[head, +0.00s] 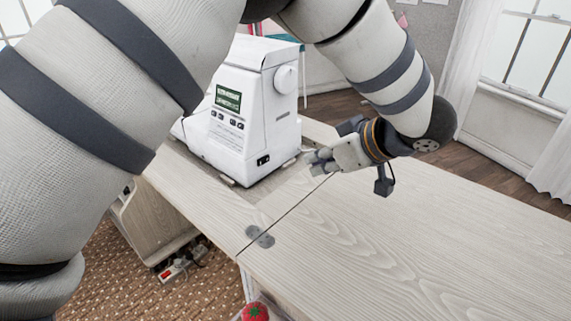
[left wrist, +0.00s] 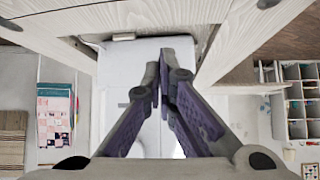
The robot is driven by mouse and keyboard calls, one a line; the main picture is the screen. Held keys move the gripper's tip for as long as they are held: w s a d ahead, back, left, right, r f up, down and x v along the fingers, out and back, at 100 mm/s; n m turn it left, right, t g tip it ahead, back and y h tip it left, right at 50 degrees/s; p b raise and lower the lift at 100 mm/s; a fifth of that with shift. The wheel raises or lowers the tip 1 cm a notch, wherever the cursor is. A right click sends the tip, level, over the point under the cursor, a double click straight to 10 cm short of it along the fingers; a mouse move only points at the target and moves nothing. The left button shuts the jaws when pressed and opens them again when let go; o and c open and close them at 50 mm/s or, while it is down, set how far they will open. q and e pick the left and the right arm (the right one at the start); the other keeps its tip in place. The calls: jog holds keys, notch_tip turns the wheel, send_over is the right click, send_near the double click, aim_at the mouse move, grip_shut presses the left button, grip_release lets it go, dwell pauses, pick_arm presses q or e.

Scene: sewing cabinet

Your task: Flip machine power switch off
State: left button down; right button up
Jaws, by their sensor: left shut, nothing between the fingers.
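The white sewing machine (head: 243,115) stands upright in the opening of the wooden cabinet top (head: 400,215). The small black power switch (head: 263,160) is low on its near end face; its rocker position is too small to tell. My left gripper (head: 316,163) is shut and empty, just to the right of the switch, low over the table and apart from the machine as far as I can tell. In the left wrist view, the closed fingers (left wrist: 160,78) lie in front of the white machine (left wrist: 131,64) and hide part of it. My right gripper is not in view.
The handwheel (head: 286,79) sticks out above the switch. A hinged seam with metal hinges (head: 259,236) crosses the table. A red tomato pincushion (head: 256,312) is at the bottom edge. A power strip (head: 172,272) lies on the floor. The tabletop to the right is clear.

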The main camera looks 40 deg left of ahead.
aim_at(292, 189)
pick_arm(q)
jog(key=x, duration=0.9)
jog(key=shift+a+f+b, duration=0.15)
jog(key=shift+f+b, duration=0.15)
jog(key=shift+b, duration=0.05)
jog(key=a, duration=0.2)
jog(key=w+a, duration=0.1)
jog(key=a, duration=0.1)
jog(key=shift+a, duration=0.15)
jog(key=shift+w+a+p, duration=0.1)
jog(key=shift+a+p, duration=0.15)
jog(key=shift+p, duration=0.05)
jog(key=shift+w+a, duration=0.1)
jog(key=shift+w, duration=0.05)
